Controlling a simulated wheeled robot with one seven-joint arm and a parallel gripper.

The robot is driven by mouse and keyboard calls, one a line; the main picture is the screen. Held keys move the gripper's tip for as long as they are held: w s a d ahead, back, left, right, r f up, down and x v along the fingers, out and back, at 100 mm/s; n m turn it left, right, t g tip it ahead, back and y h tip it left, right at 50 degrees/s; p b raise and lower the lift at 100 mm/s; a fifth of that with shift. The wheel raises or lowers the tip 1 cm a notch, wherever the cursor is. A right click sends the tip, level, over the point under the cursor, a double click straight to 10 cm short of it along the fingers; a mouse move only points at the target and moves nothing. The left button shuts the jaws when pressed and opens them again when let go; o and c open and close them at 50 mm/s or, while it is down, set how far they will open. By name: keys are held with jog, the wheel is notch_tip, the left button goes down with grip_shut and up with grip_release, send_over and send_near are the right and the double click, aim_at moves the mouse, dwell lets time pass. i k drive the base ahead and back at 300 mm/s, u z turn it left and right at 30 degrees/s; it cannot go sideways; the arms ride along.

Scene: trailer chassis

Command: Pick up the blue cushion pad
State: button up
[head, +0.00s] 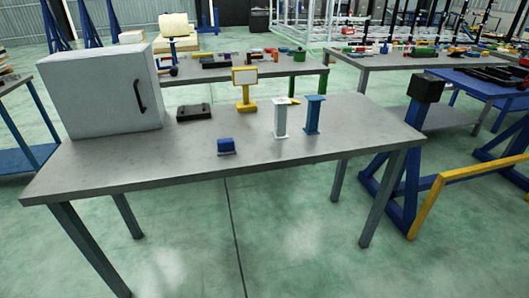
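A small blue block-like piece, which looks like the blue cushion pad (227,146), lies near the front middle of the grey table (145,168). It has a pale grey lower edge and stands apart from the other things. A taller blue post with flat ends (313,115) stands upright to its right. My gripper is not in view, and nothing is seen touching the pad.
A white cabinet (95,98) with a black handle stands at the table's left. A black case (194,113), a yellow stand (246,92) and a white post (280,118) stand behind or beside the pad. The front strip is clear. A yellow rail (427,207) is at right.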

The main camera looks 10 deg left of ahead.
aim_at(226, 147)
jog(key=z, duration=0.55)
jog(key=k, duration=0.7)
jog(key=z, duration=0.6)
jog(key=i, duration=0.75)
jog(key=u, duration=0.65)
jog(key=i, duration=1.1)
jog(key=u, duration=1.4)
jog(key=i, duration=1.1)
jog(key=u, duration=0.2)
